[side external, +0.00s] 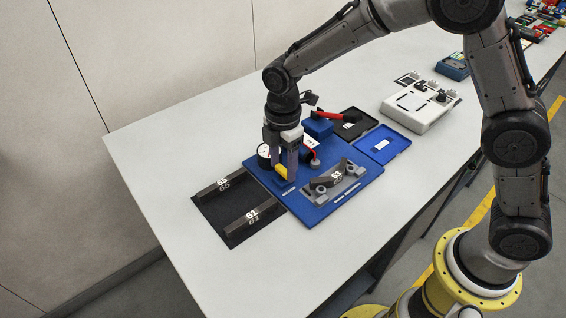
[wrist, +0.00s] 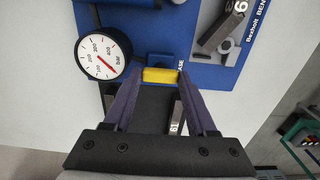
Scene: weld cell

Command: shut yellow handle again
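The yellow handle (side external: 281,172) sits at the left front part of the blue bench plate (side external: 312,215), close to the round pressure gauge (side external: 264,156). In the wrist view the yellow handle (wrist: 160,75) lies crosswise between my fingertips. My gripper (side external: 281,178) points down over it; in the wrist view my gripper (wrist: 161,80) has its fingers spread, one beside each end of the handle. Whether the fingertips touch it is not clear. The gauge (wrist: 103,58) shows a red needle; its exact reading is too small to tell.
A dark bar marked 63 (side external: 334,177) sits in a grey fixture on the plate's right. A red-handled lever (side external: 328,115) stands behind. Bars marked 65 (side external: 219,186) and 61 (side external: 251,218) lie on a black mat at left. The front table is clear.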

